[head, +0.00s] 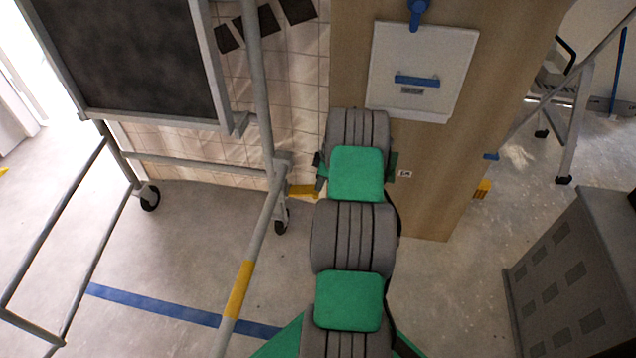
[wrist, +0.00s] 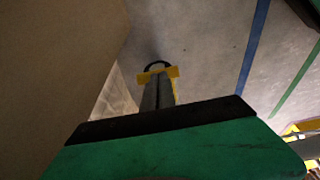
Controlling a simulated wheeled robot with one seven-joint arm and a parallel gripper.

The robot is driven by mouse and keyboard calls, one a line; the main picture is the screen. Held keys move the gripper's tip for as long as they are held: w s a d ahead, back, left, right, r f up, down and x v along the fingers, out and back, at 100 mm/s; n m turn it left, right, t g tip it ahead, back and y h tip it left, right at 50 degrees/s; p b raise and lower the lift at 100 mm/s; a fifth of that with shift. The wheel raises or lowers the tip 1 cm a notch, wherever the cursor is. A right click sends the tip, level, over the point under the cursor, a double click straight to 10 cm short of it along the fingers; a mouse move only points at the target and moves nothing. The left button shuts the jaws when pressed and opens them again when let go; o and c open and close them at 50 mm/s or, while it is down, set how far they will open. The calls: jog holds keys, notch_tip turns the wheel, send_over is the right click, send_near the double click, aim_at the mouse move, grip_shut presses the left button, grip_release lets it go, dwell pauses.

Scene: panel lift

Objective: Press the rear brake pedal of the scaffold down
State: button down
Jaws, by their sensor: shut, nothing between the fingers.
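The scaffold (head: 262,100) is a grey tube frame on black caster wheels at the left of the head view. A yellow brake pedal (head: 302,191) sticks out beside its right caster (head: 281,220). In the wrist view the yellow pedal (wrist: 171,72) lies at the fingertips, with a dark wheel arc just beyond. My gripper (wrist: 157,78) is shut and empty, its dark fingers pointing at the pedal and overlapping it. I cannot tell whether they touch. In the head view my arm hides the gripper. The pedal looks about level in the head view; its exact tilt is unclear.
A wooden panel (head: 430,205) stands just right of my arm, with a white board (head: 421,70) on it. A grey cabinet (head: 575,270) is at the lower right. Blue tape (head: 150,304) crosses the open floor at lower left. A tiled wall (head: 290,90) stands behind the scaffold.

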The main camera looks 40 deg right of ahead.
notch_tip(320, 180, down, 8)
jog(key=s+d+b, duration=0.1)
jog(key=b, duration=0.2)
jog(key=shift+s, duration=0.2)
jog(key=shift+r, duration=0.1)
dwell(0.5)
jog(key=s+d+r+p, duration=0.5)
jog(key=s+d+r, duration=0.1)
jog(key=s+r, duration=0.2)
jog(key=shift+r, duration=0.6)
jog(key=shift+s+d, duration=0.1)
